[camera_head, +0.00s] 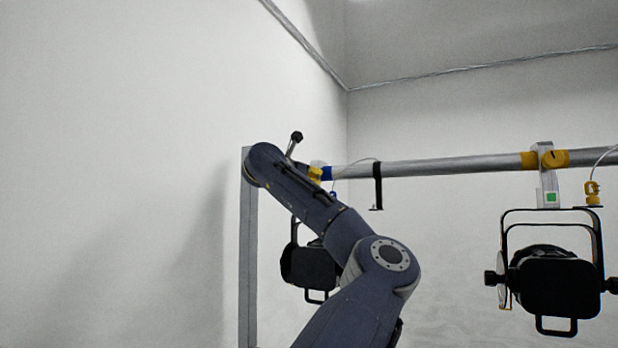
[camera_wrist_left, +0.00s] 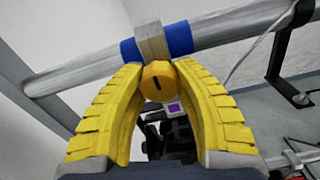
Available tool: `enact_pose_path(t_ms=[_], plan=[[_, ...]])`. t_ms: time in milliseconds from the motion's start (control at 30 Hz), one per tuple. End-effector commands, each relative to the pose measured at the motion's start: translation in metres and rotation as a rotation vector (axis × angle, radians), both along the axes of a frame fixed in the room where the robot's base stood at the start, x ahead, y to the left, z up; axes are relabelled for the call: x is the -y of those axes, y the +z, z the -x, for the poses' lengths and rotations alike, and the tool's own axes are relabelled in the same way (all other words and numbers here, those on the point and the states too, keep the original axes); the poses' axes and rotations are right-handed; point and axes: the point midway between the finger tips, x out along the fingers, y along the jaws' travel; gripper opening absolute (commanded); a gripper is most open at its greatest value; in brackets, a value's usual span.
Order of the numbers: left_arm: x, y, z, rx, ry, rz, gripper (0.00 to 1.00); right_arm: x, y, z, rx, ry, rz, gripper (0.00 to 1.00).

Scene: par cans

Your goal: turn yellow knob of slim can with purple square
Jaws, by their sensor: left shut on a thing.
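The yellow knob (camera_wrist_left: 157,84) shows in the left wrist view below a blue-banded clamp on the bar. It has a dark slot. The purple square (camera_wrist_left: 174,107) is on a small pale plate just below and right of it. My left gripper (camera_wrist_left: 158,75) has its ribbed yellow fingers on either side of the knob, shut on it. In the head view, my left gripper (camera_head: 315,173) is mostly hidden behind my arm. The dark can (camera_head: 308,268) hangs below there, partly covered by my arm. My right gripper is in neither view.
A silver bar (camera_head: 450,165) runs across to the right. A wider black can (camera_head: 560,288) with a green square (camera_head: 551,197) hangs there under a yellow clamp (camera_head: 553,159). A black hook (camera_head: 377,186) hangs from the bar between the cans. A grey post (camera_head: 248,250) stands at left.

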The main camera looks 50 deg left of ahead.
Motion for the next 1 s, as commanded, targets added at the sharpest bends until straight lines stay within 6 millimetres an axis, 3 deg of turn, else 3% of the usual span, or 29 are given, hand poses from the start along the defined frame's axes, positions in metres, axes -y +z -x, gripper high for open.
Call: enact_pose_path(t_ms=[367, 1000], plan=[[0.0002, -0.0002, -0.0003, -0.027, -0.001, -0.061, 0.00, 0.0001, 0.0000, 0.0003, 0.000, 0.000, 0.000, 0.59], [-0.0008, 0.0000, 0.0000, -0.244, 0.000, -0.580, 0.00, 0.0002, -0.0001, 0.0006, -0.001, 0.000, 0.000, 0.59]])
